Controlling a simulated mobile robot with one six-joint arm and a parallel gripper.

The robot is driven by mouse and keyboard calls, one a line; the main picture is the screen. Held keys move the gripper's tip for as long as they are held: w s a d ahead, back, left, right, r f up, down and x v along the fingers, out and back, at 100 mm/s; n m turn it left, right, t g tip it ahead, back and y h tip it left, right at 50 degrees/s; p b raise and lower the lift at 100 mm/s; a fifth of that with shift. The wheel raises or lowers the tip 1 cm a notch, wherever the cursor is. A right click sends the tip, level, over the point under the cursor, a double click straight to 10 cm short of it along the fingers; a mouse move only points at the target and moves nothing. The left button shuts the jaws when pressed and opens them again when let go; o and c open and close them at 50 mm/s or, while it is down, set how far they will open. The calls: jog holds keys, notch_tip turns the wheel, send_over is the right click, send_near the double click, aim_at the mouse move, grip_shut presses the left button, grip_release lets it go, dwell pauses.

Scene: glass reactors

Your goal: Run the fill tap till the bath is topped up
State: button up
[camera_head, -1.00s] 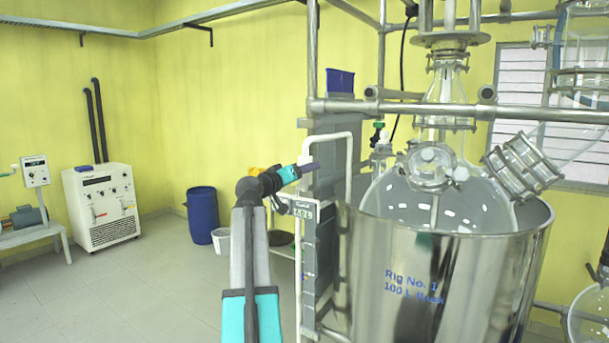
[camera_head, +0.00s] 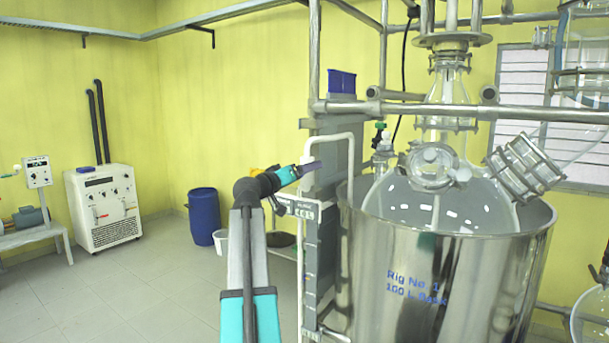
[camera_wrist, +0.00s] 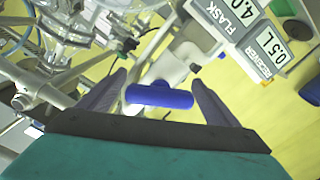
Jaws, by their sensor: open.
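The bath is a large steel vessel (camera_head: 440,280) marked as Rig No. 1, at the right in the head view. A round glass flask sits inside it; I cannot tell the liquid level. A white fill pipe (camera_head: 350,150) arches over the bath's left rim. My gripper (camera_head: 311,166) is left of this pipe. In the wrist view, my gripper (camera_wrist: 160,77) is open, with a blue tap handle (camera_wrist: 160,96) lying crosswise between its fingers. The handle sits on a white tap body (camera_wrist: 160,72). No clear contact shows. The handle is hard to make out in the head view.
Display boxes (camera_wrist: 245,35) reading FLASK and RECEIVER are close beyond the right finger in the wrist view. Steel frame rails (camera_head: 450,111) cross above the bath. A blue drum (camera_head: 203,215) and white cabinet (camera_head: 103,207) stand left, with clear floor between.

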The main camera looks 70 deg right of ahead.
jog(key=b+v, duration=0.3)
jog(key=v, duration=0.9)
jog(key=shift+a, duration=0.3)
dwell(6.5)
